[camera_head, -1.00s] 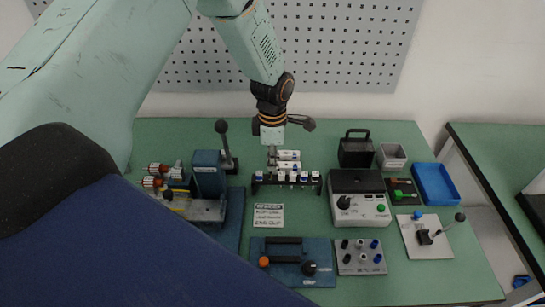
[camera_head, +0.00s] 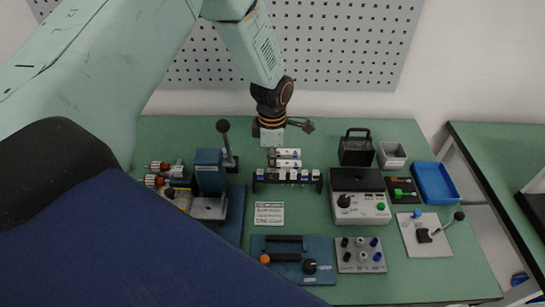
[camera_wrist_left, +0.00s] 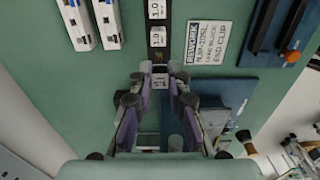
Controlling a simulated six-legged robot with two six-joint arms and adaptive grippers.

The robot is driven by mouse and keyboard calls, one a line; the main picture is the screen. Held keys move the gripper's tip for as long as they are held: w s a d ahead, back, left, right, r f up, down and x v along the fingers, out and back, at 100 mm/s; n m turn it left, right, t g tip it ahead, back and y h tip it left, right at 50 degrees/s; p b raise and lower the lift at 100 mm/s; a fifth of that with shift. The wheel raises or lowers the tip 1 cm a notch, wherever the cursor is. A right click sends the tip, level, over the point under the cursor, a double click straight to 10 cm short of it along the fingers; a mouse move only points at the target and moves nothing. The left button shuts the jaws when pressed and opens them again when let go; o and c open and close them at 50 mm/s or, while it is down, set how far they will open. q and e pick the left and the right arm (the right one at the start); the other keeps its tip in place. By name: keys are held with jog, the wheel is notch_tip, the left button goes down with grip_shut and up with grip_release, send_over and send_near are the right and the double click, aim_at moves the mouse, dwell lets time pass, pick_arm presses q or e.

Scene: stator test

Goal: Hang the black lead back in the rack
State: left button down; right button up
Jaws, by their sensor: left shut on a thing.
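The rack (camera_head: 262,184) is a low black strip with several pale and blue-topped pieces, at the middle of the green bench. In the left wrist view the strip (camera_wrist_left: 158,54) runs up from between the fingertips, with white "1.0" labels on it. My left gripper (camera_head: 271,150) points down over the bench, behind the rack in the head view. In the left wrist view its fingers (camera_wrist_left: 160,86) are closed in at the near end of the strip. The thing held is mostly hidden, and I cannot clearly make out the black lead or whether it touches the rack. My right gripper is not in view.
White blocks (camera_head: 288,154) lie behind the rack, and a printed card (camera_head: 269,214) in front. A blue lever fixture (camera_head: 208,180) stands left. A grey-white control box (camera_head: 361,208) stands right. A blue tray (camera_head: 434,183) lies farther right.

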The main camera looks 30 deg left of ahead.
pick_arm(q)
jog(key=shift+w, duration=0.1)
jog(key=shift+f, duration=0.1)
jog(key=shift+f, duration=0.2)
jog(key=shift+f+b, duration=0.45)
jog(key=shift+f, duration=0.3)
jog(key=shift+f+b, duration=0.5)
jog(key=shift+f, duration=0.5)
